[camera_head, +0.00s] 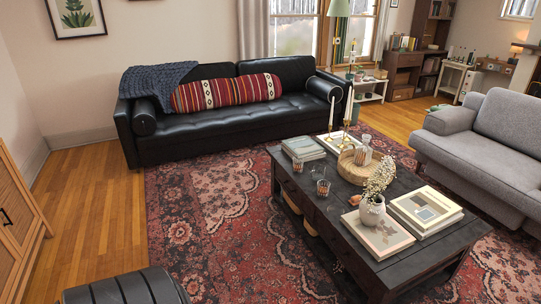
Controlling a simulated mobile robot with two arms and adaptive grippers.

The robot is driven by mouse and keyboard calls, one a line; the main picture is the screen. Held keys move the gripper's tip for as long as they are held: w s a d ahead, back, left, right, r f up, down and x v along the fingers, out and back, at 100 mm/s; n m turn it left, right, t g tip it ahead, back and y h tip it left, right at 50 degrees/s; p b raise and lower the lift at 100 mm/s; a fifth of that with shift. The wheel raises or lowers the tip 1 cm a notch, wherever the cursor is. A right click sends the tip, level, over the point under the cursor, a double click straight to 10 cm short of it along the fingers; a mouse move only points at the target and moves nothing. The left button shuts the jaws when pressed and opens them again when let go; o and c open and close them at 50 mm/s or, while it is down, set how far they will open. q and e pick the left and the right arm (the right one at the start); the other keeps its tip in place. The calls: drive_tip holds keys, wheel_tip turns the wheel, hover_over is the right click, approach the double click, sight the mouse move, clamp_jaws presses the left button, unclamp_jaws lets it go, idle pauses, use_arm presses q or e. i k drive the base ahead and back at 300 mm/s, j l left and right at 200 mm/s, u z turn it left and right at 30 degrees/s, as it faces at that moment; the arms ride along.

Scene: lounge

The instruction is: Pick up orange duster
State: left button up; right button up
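I cannot make out an orange duster anywhere in the head view. The black coffee table (345,226) stands right of the middle on the patterned rug, with several items on top, none of them clearly a duster. The black sofa (215,125) stands against the back wall and holds a red striped bolster (227,92) and a dark blue knitted throw (160,80). Neither of my grippers is in view.
A grey sofa (485,140) stands at the right. The table bears books (425,208), a flower vase (372,210), glasses and candlesticks. A wooden cabinet (18,225) is at the left. The rug (210,220) left of the table is clear.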

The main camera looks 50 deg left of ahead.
sight(354, 201)
drive_tip(key=u, duration=1.35)
